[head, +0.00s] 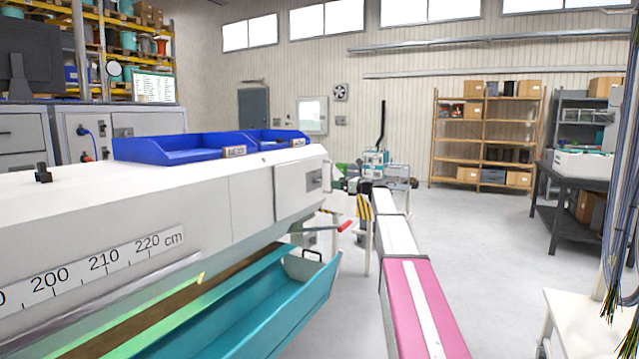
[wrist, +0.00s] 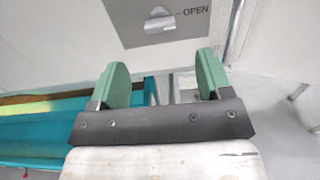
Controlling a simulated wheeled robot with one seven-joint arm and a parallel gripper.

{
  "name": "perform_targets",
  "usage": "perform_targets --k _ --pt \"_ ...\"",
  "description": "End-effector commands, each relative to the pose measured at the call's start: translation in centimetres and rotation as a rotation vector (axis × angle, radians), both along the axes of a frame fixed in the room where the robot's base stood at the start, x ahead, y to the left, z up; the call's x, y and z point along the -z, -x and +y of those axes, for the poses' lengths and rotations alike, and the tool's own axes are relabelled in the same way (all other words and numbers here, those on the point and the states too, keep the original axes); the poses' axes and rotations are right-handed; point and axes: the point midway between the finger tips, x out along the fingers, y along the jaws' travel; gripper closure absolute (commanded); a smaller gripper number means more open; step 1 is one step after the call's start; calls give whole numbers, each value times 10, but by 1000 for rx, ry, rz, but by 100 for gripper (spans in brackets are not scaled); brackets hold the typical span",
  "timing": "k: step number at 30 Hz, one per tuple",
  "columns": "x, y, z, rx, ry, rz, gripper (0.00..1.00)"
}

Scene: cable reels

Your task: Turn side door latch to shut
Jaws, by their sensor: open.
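The side door latch (wrist: 160,20) is a small silvery knob on a grey plate (wrist: 128,32) at the top of the wrist view. A line and the word "OPEN" are printed to its right; the plate's top is cut off. In the head view the grey latch plate (head: 314,179) is on the end panel of the white machine (head: 250,200). My gripper (wrist: 163,63) has two green fingers spread wide apart, with nothing between them. The fingers are below the latch in the wrist picture, apart from it.
A teal tray (head: 270,305) runs along the machine's lower side, with a red-tipped lever (head: 345,226) near its far end. Blue bins (head: 180,150) stand on top of the machine. Open floor (head: 460,225) lies to the right, before a dark workbench (head: 575,190).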

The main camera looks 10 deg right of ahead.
Motion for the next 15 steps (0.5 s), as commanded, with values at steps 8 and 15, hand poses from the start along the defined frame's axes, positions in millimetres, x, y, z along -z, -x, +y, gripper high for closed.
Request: perform_targets --k 8,15 --pt "0 -29 38 -2 1 0 28" --pt "0 -50 68 -1 1 0 28"
